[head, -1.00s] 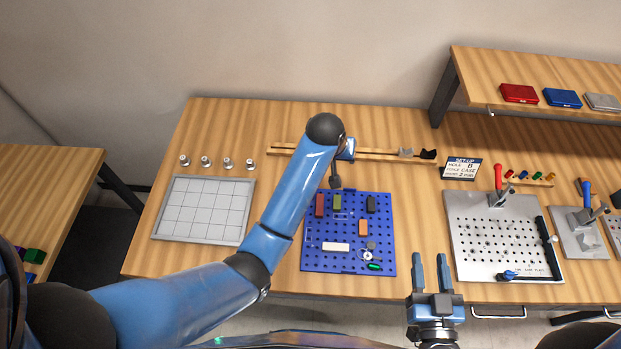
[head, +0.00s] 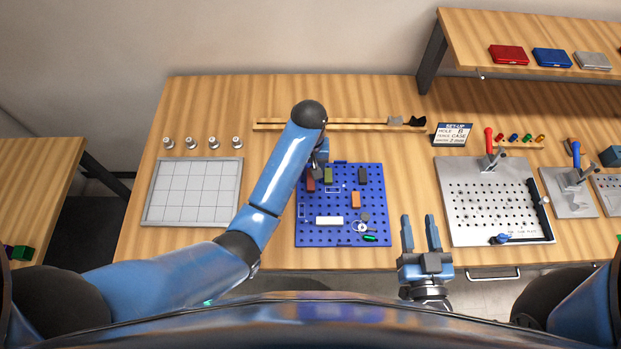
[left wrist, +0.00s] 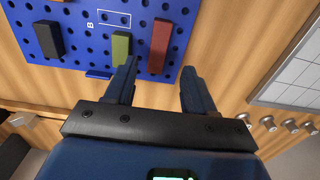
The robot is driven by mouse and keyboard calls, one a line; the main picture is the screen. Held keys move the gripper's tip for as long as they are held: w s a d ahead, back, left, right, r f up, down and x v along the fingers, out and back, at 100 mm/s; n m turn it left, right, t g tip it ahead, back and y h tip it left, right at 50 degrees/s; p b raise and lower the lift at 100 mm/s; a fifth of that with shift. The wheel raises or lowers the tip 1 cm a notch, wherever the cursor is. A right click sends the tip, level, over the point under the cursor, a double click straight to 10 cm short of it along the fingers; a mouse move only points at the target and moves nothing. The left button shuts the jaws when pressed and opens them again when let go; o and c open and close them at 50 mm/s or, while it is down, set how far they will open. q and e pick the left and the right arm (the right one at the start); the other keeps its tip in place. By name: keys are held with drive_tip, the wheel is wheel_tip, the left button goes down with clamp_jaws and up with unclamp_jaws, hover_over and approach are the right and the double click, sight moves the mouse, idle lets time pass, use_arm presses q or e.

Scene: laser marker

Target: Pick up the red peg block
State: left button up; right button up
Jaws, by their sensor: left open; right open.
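The red peg block (head: 311,184) stands at the upper left corner of the blue pegboard (head: 335,205), partly hidden by my left gripper (head: 319,168) in the head view. In the left wrist view the red block (left wrist: 159,46) lies just beyond the fingertips and lines up with the gap between my open left fingers (left wrist: 160,68). The fingers appear apart from it. The green block (left wrist: 121,47) is beside it, close to one finger. My right gripper (head: 419,220) is open and empty near the table's front edge.
A dark block (head: 362,175), an orange block (head: 356,200) and a white block (head: 329,220) are also on the pegboard. A grey grid tray (head: 194,190) lies left of it, a perforated metal plate (head: 490,207) right. A wooden rail (head: 350,125) runs behind.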

sight(311, 178)
use_arm(q)
drive_tip(key=shift+s+d+f, duration=0.1)
drive_tip(key=shift+s+f, duration=0.05)
drive_tip(key=shift+f, duration=0.1)
drive_tip(key=f, duration=0.1)
drive_tip(key=f+p, duration=0.1)
drive_tip(key=f, duration=0.1)
drive_tip(key=shift+s+d, duration=0.15)
drive_tip(key=shift+s, duration=0.05)
drive_tip(key=shift+w+f, duration=0.1)
drive_tip(key=shift+f, duration=0.65)
drive_tip(key=shift+c, duration=0.3)
clamp_jaws()
